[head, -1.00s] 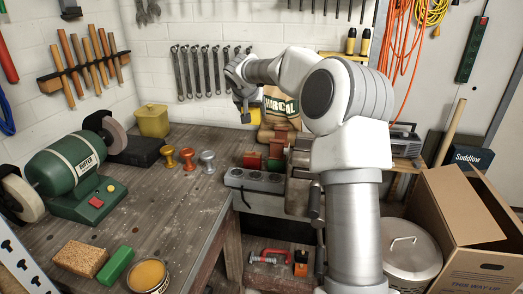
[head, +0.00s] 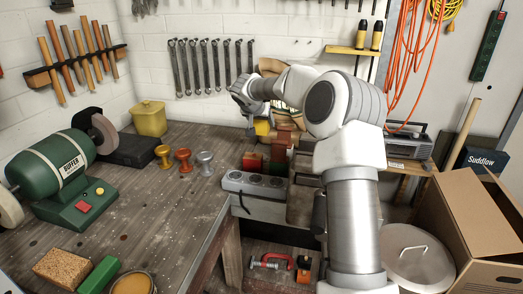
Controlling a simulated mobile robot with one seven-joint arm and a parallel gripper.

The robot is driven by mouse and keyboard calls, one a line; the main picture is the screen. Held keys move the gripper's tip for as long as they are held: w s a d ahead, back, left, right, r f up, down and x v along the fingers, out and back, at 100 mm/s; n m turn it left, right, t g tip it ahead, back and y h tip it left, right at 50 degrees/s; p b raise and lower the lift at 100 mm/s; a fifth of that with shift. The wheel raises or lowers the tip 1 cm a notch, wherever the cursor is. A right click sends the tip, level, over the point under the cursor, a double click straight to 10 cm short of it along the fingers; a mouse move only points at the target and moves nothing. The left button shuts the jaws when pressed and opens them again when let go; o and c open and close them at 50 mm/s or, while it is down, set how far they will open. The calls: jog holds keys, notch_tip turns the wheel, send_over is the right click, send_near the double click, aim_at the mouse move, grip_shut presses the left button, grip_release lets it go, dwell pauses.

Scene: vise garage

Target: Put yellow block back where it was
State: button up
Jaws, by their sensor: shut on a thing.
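The yellow block (head: 262,127) hangs from my gripper (head: 258,114), which is shut on it above the back right part of the workbench. Below it a red block (head: 252,161) and a green block (head: 276,164) stand close together behind a grey power strip (head: 255,184). The yellow block is apart from these blocks in the picture. My wrist and arm partly cover the gripper's fingers and the paper bag behind.
A brownish red stepped object (head: 284,138) stands right beside the held block. Yellow, orange and silver knobs (head: 183,160) stand to the left on the workbench (head: 150,215). A green buffer (head: 55,167) is far left. A cardboard box (head: 470,220) is at right.

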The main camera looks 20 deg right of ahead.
notch_tip(320, 180, down, 9)
jog(key=shift+b, duration=0.75)
jog(key=shift+f+b, duration=0.2)
jog(key=shift+b, duration=0.15)
jog(key=o, duration=1.3)
jog(key=shift+c, duration=0.2)
jog(key=shift+r, duration=0.15)
jog(key=shift+r+p, duration=0.15)
jog(key=shift+p, duration=0.3)
jog(key=shift+s+a+r, duration=0.15)
jog(key=shift+r, duration=0.1)
jog(key=v, duration=1.1)
